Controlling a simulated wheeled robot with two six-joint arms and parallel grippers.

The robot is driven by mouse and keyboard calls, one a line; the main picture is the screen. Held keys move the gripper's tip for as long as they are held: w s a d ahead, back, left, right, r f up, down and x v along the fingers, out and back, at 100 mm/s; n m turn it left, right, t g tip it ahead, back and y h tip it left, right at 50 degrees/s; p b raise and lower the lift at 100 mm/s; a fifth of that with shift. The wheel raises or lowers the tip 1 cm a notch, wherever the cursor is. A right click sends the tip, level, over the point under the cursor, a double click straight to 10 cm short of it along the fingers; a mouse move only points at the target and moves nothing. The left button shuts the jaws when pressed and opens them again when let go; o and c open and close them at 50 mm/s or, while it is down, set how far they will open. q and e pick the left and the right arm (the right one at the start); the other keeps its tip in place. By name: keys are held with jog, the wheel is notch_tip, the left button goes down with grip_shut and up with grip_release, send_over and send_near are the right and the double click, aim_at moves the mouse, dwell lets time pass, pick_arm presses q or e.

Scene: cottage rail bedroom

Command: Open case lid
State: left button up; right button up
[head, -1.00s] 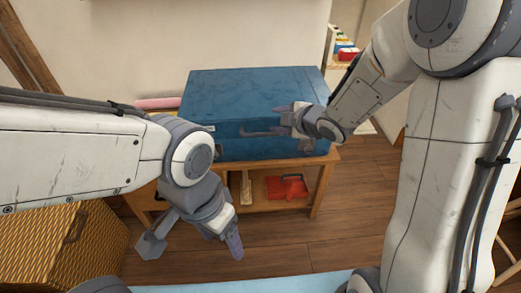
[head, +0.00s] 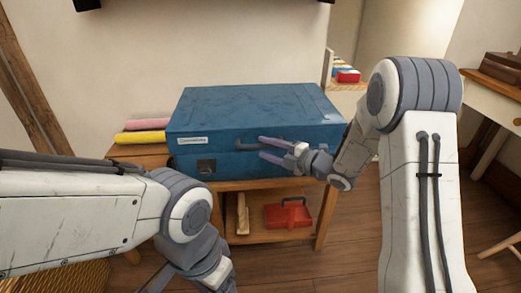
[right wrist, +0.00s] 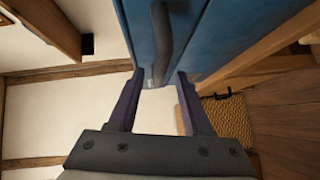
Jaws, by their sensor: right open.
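The blue case (head: 245,108) lies on a wooden table in the head view, its lid shut. A label and a dark latch (head: 206,167) show on its front left, and a dark handle (head: 245,147) is at front centre. My right gripper (head: 264,148) is open in front of the handle, one finger above the other. In the right wrist view, the handle (right wrist: 161,42) runs from beyond the fingertips (right wrist: 159,76) to between them; contact cannot be told. My left gripper is low in the head view, its fingers mostly cut off at the bottom edge.
The table (head: 318,215) has a lower shelf with a red toolbox (head: 288,215) and a small wooden item. Pink and yellow rolls (head: 140,138) lie left of the case. A wall stands close behind. A desk with a brown case (head: 503,67) is at right.

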jog(key=shift+x, duration=1.45)
grip_shut()
dwell(0.3)
